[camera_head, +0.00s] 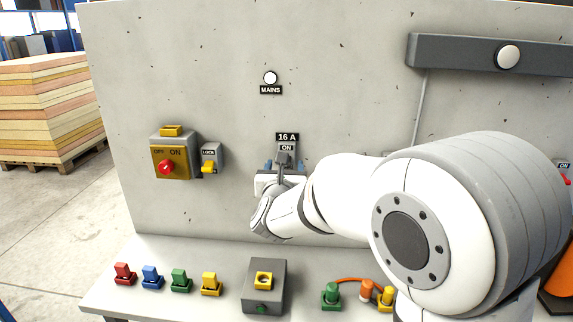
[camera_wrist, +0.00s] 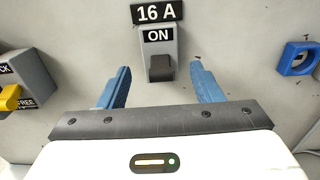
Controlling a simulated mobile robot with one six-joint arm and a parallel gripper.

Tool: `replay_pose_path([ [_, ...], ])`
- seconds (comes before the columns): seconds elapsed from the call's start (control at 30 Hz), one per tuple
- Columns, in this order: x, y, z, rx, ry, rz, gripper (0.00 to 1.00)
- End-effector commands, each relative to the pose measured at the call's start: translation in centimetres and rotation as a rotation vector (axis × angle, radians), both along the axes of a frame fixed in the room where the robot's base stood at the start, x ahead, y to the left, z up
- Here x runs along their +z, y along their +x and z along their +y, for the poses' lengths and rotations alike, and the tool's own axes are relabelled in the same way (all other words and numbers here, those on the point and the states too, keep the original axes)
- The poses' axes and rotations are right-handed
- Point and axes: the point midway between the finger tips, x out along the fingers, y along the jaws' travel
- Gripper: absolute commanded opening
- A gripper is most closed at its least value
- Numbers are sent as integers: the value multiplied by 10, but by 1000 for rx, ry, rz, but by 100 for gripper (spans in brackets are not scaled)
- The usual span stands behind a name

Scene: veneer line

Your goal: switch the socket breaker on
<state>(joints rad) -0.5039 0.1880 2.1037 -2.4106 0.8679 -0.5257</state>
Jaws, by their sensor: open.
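The socket breaker (camera_head: 286,149) is a small grey box on the upright panel under a black "16 A" label. In the wrist view the breaker (camera_wrist: 158,45) has an "ON" label at its top and a dark lever (camera_wrist: 162,68) at its lower part, below that label. My gripper (camera_wrist: 162,80) is open, with one blue finger on each side of the lever and a gap to both. The lever is between the fingers in the picture; I see no contact. In the head view my gripper (camera_head: 284,169) is in front of the breaker, partly hidden by my wrist.
A round mains lamp (camera_head: 270,78) is above. Coloured plugs (camera_head: 180,281) and a grey button box (camera_head: 263,287) stand on the ledge below. A blue ring (camera_wrist: 299,58) is at right.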

Motion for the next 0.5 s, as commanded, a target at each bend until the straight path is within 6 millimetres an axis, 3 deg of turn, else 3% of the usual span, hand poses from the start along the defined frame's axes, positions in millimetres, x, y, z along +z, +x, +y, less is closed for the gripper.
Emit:
replay_pose_path([
  [0.37, 0, 9, -1, -1, 0, 0, 59],
  [0.5, 0, 9, -1, -2, 0, 0, 49],
])
